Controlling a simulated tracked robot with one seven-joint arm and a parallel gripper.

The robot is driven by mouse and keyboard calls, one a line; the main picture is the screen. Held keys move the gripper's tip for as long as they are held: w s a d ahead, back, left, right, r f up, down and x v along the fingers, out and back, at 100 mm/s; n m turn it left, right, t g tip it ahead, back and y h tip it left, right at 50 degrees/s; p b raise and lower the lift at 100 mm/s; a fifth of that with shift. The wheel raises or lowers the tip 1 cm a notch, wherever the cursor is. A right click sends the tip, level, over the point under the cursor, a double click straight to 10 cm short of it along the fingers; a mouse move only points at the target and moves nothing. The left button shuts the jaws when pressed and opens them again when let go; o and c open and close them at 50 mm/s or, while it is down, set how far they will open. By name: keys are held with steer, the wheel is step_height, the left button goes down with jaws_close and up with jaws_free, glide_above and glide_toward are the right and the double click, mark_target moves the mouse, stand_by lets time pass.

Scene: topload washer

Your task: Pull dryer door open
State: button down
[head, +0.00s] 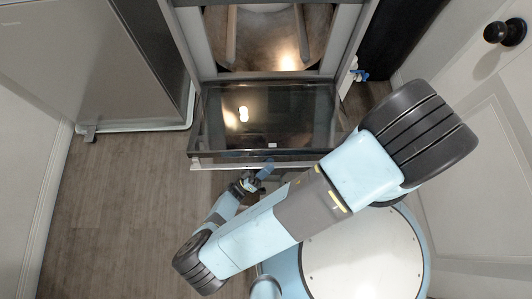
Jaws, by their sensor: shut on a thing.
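The dryer door (265,115) is a dark glass panel with a light outer edge. In the head view it stands swung down and out from the dryer front, well away from the opening (275,40), where the shiny metal drum shows. My gripper (260,175) is at the middle of the door's outer edge, shut on the door there. The exact contact is small and partly hidden by the door edge. My blue arm crosses the lower middle of the view.
A grey appliance (130,60) stands to the left, with wooden floor (110,200) bare in front of it. A white panelled door (480,130) with a black knob (506,32) is close on the right. A small blue-and-white item (357,74) is beside the dryer.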

steer(key=shift+w+a, duration=0.15)
steer(key=shift+w, duration=0.1)
steer(key=c, duration=1.1)
jaws_free()
steer(key=shift+c, duration=0.2)
steer(key=shift+o, duration=1.3)
steer(key=shift+s, duration=0.1)
